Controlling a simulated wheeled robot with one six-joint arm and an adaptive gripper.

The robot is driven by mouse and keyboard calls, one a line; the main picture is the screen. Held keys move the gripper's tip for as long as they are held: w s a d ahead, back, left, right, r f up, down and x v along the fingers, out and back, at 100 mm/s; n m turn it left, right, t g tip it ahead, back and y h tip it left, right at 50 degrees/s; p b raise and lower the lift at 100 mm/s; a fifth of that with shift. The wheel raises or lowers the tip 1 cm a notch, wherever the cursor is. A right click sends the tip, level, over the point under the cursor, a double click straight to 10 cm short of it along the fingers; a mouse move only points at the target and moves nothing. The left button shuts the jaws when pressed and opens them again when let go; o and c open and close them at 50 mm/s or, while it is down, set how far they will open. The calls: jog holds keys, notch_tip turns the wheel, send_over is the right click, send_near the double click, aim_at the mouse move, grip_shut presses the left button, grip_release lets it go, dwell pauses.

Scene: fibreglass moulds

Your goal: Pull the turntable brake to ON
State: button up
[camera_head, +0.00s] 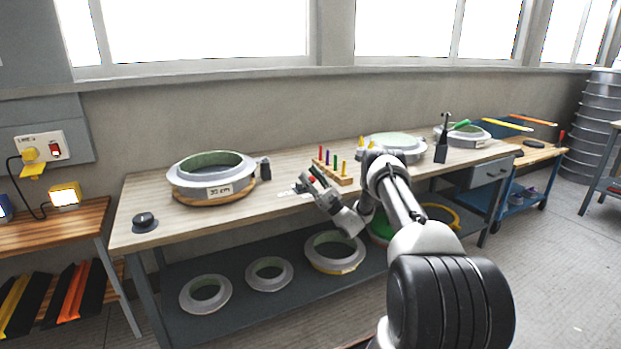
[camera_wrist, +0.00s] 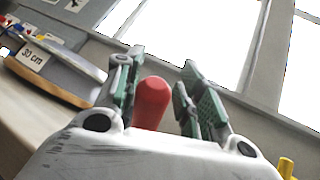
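The brake lever's red knob (camera_wrist: 151,101) stands between the two green-padded fingers of my gripper (camera_wrist: 158,88) in the wrist view. The fingers are apart, with a gap on the knob's right side; the left finger is very close to it, and I cannot tell whether it touches. In the head view my gripper (camera_head: 316,182) is low over the middle of the workbench, with a bit of red knob (camera_head: 311,179) showing at it. The lever's lower part and its ON/OFF marking are hidden or too small to read. The turntable (camera_head: 205,198) carries a grey ring mould (camera_head: 185,179) to the left.
A rack of coloured pegs (camera_head: 343,179) stands just right of my gripper on the workbench (camera_head: 160,212). A dark puck-like object (camera_head: 145,219) is at the bench's left end. More moulds lie on the shelf below.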

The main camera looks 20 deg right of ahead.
dwell(0.3)
notch_tip(320, 180, up, 10)
dwell(0.4)
dwell(0.4)
